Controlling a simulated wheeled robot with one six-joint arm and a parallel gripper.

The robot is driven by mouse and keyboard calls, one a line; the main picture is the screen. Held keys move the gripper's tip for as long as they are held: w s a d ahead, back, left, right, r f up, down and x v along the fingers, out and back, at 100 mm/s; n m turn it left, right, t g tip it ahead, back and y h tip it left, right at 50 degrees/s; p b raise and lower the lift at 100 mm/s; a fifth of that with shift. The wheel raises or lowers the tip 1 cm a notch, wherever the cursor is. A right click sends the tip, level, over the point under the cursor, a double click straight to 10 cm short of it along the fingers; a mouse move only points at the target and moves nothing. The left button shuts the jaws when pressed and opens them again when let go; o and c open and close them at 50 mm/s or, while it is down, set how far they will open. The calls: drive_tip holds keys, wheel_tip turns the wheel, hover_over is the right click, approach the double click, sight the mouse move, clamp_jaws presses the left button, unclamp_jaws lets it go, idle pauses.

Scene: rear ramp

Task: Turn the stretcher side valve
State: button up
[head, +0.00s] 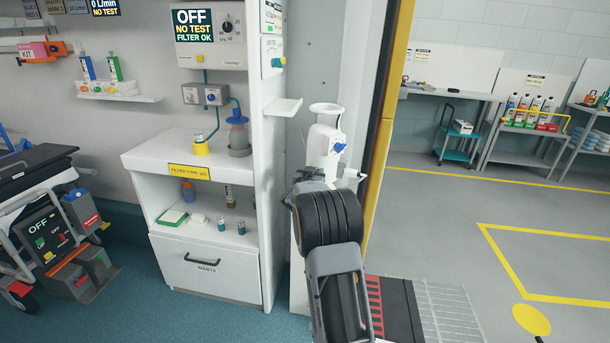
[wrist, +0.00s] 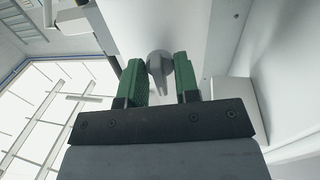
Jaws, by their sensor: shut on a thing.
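A grey valve handle (wrist: 158,72) with a rounded body and a narrow tip stands out from a pale panel in the wrist view. My gripper (wrist: 159,60) has its green fingers on either side of the handle and is shut on it. What looks like the stretcher (head: 40,158), with a dark top, stands at the far left in the head view. I cannot tell from these frames how far the handle is turned.
A white cabinet (head: 205,268) with an open shelf stands left of my arm. A white device with a blue knob (head: 340,148) is just behind my arm, beside a yellow door edge (head: 382,130). A ramp (head: 445,308) lies to the right. Open grey floor (head: 430,230) extends beyond.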

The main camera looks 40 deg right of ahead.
drive_tip(key=shift+w+a+r, duration=0.1)
drive_tip(key=shift+r, duration=0.2)
idle(0.4)
drive_tip(key=o, duration=0.5)
drive_tip(key=shift+o, duration=0.2)
drive_tip(key=shift+a+f, duration=0.15)
drive_tip(key=shift+f, duration=0.15)
drive_tip(key=v, duration=1.4)
drive_tip(key=shift+p, duration=0.45)
